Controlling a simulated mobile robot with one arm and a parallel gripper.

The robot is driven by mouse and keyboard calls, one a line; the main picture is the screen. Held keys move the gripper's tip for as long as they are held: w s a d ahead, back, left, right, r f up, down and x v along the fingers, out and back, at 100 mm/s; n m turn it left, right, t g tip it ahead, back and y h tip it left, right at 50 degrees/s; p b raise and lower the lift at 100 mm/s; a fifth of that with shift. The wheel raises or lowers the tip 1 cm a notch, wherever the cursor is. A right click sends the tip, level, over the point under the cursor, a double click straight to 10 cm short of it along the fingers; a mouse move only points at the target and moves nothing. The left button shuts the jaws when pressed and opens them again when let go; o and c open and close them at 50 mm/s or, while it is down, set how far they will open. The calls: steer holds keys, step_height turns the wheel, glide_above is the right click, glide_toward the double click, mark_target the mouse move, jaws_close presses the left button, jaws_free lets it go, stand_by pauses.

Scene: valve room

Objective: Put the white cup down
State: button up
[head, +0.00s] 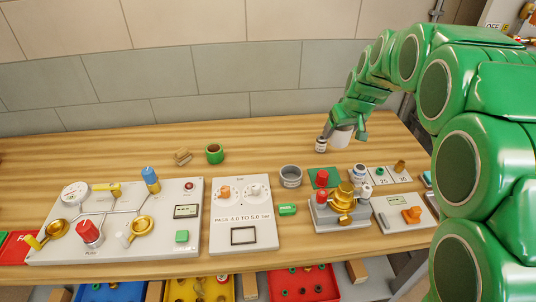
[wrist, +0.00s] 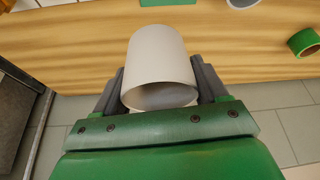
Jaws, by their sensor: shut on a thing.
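The white cup (head: 341,137) is held by my gripper (head: 346,127) at the back right of the wooden bench. In the wrist view, the cup (wrist: 158,62) sits between the two dark fingers of my gripper (wrist: 160,85), which is shut on its sides. Its open rim faces toward the wrist camera. My fingers partly cover the cup in the head view. I cannot tell whether its base touches the bench top.
A small jar with a dark label (head: 321,145) stands just left of the cup. A grey bowl (head: 290,176), a green ring-shaped pot (head: 214,153) and a brass valve block (head: 341,208) are on the bench (head: 120,150). Bare wood lies between the green pot and the jar.

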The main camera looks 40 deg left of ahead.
steer(key=s+a+n+g, duration=0.1)
steer(key=s+a+n, duration=0.2)
steer(key=s+a, duration=1.15)
steer(key=shift+y, duration=0.3)
steer(key=w+a+f, duration=0.2)
steer(key=f, duration=0.1)
steer(key=w+a+f, duration=0.5)
steer(key=a+f, duration=0.1)
steer(key=shift+w+f, duration=0.1)
steer(key=shift+w, duration=0.1)
steer(key=shift+w+a+f, duration=0.2)
steer(key=shift+a+f, duration=0.1)
steer(key=shift+f, duration=1.65)
steer(key=o, duration=1)
steer(key=shift+f, duration=0.1)
steer(key=shift+o, duration=0.2)
